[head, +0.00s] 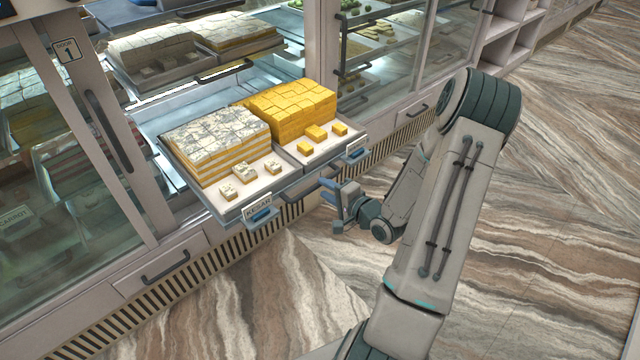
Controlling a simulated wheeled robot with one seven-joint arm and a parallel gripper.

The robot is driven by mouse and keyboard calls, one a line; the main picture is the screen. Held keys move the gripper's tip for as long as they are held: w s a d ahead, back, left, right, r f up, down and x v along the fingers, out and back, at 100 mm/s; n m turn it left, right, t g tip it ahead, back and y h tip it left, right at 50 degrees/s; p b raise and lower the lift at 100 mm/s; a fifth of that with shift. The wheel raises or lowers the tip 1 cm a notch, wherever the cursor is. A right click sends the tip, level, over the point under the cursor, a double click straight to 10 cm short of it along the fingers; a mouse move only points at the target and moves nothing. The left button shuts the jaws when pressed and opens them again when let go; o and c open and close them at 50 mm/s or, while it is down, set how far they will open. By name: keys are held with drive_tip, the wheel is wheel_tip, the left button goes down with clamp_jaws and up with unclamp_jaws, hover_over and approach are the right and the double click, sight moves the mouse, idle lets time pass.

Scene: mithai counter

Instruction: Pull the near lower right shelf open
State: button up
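The lower shelf (221,210) of the near cabinet's right bay stands pulled out over the floor. It carries a block of white-topped layered sweets (215,140) on the left and a block of yellow sweets (290,110) on the right, with small loose pieces in front. Its front edge has a KESAR label (258,205) and two blue handle-like pieces, left (262,216) and right (357,153). My gripper (332,206) is beside and below the front edge, between those pieces. Its fingers look apart with nothing between them. Contact with the shelf cannot be told.
An upper shelf (225,70) with more sweets is inside the bay, behind. A post marked DOOR 1 (68,50) and a glass door stand at the left. A closed drawer (160,270) is at lower left. The marbled floor (540,230) is clear on the right.

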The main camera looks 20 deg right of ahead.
drive_tip(key=p+v, duration=0.1)
drive_tip(key=v, duration=0.9)
drive_tip(key=shift+p, duration=0.35)
wheel_tip(320, 180, up, 19)
drive_tip(key=w+a+n+g+h+p, duration=0.1)
drive_tip(key=w+n+g+h+p, duration=0.1)
drive_tip(key=n+g+h+p, duration=0.65)
drive_tip(key=s+a+r+n+g+y+p, duration=0.1)
drive_tip(key=s+a+r+n+y+p, duration=0.1)
drive_tip(key=s+a+r+p, duration=0.3)
drive_tip(key=s+a+r+n+g+y+p, duration=0.1)
drive_tip(key=s+a+r+n+g+p, duration=0.1)
drive_tip(key=s+a+r+p, duration=0.4)
drive_tip(key=s+a+r+n, duration=0.1)
drive_tip(key=s+a+r, duration=0.3)
drive_tip(key=r, duration=0.4)
drive_tip(key=shift+a+r+n+y, duration=0.3)
drive_tip(key=shift+a+n+y, duration=0.05)
drive_tip(key=shift+a, duration=0.3)
drive_tip(key=shift+g, duration=0.25)
